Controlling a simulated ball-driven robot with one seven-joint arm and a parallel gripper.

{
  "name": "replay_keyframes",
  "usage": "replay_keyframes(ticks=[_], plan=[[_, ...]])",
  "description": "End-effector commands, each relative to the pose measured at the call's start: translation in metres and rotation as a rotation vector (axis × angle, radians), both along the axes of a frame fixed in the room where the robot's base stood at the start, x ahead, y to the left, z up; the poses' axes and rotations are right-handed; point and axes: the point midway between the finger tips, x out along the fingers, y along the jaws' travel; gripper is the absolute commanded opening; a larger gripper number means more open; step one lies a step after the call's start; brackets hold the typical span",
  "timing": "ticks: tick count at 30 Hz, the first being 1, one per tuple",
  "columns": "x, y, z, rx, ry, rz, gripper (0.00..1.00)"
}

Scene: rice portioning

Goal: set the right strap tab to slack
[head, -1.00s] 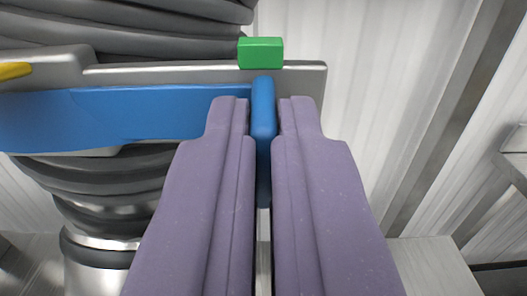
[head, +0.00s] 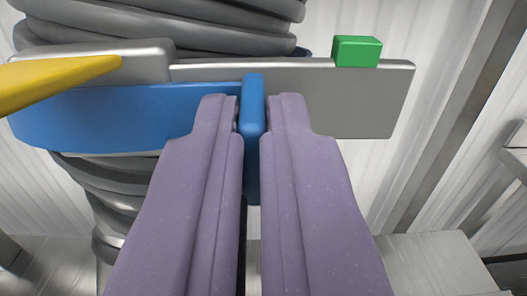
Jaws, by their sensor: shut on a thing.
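My gripper (head: 253,125) is shut on the upright blue tab (head: 253,90), with one purple finger on each side of it. The tab's top stands a little above the fingertips. A blue strap (head: 120,110) runs left from the tab, in front of a grey plate (head: 350,95). A green block (head: 357,51) sits on the plate's top edge, to the right of the tab and clearly apart from it. The fingers hide part of the tab's lower end and of the strap.
A yellow bar (head: 60,80) reaches in from the left, its tip over the plate's raised grey left part (head: 150,62). A dark ribbed hose (head: 170,20) stands behind the strap. Ribbed pale wall panels (head: 370,170) are behind on the right.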

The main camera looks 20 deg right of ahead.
Motion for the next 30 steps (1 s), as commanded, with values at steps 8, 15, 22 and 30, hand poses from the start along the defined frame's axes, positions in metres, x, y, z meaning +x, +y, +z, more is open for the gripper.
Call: replay_keyframes(ticks=[8,15,22,30], plan=[[0.002,0.004,0.004,-0.003,-0.010,0.000,0.00],[0.002,0.004,0.003,-0.002,-0.007,-0.001,0.34],[0.000,0.004,0.002,-0.002,-0.004,0.000,0.34],[-0.041,0.017,0.002,-0.004,-0.003,0.002,0.34]])
